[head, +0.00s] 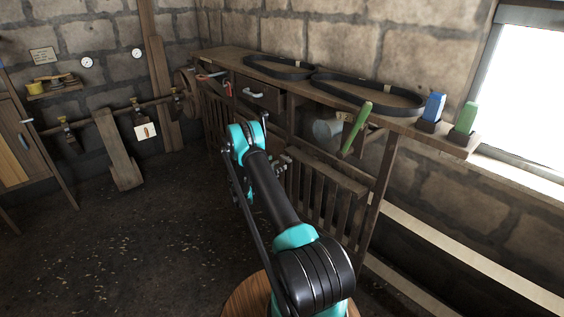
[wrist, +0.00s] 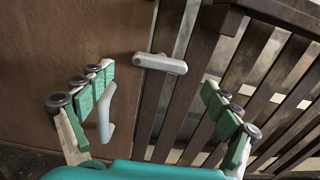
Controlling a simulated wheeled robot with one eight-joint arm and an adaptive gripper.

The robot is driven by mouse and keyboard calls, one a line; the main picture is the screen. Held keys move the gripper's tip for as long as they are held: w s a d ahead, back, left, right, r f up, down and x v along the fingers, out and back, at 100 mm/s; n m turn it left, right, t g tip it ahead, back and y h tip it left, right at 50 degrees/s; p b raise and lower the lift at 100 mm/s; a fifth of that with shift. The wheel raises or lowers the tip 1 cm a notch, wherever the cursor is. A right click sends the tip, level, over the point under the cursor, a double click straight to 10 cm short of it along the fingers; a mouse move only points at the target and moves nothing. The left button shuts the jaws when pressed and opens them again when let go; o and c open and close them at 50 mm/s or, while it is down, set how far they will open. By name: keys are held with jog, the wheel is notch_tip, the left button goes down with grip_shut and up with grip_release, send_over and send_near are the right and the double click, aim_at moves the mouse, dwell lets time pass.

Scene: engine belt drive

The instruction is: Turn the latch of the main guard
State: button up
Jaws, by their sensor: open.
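The latch (wrist: 160,63) is a short light-grey bar in the wrist view, lying nearly level across the gap between a plain brown panel (wrist: 75,35) and the slatted guard (wrist: 202,60). My gripper (wrist: 158,80) is open, with one green-padded finger on each side of the latch and no visible contact. How far the fingertips stand from it is hard to tell. A grey upright handle (wrist: 105,115) is on the brown panel beside the left finger. In the head view the slatted guard (head: 315,190) is under the bench, and my arm hides the latch and most of the gripper.
The wooden bench (head: 225,57) above the guard carries two black belts (head: 370,94), a blue block (head: 434,106) and a green block (head: 466,117). A green-handled lever (head: 356,128) sticks up at the bench front. The floor (head: 150,240) on the left is open.

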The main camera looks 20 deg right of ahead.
aim_at(284, 159)
jog(key=shift+x, duration=1.95)
jog(key=shift+c, duration=0.3)
jog(key=c, duration=1.1)
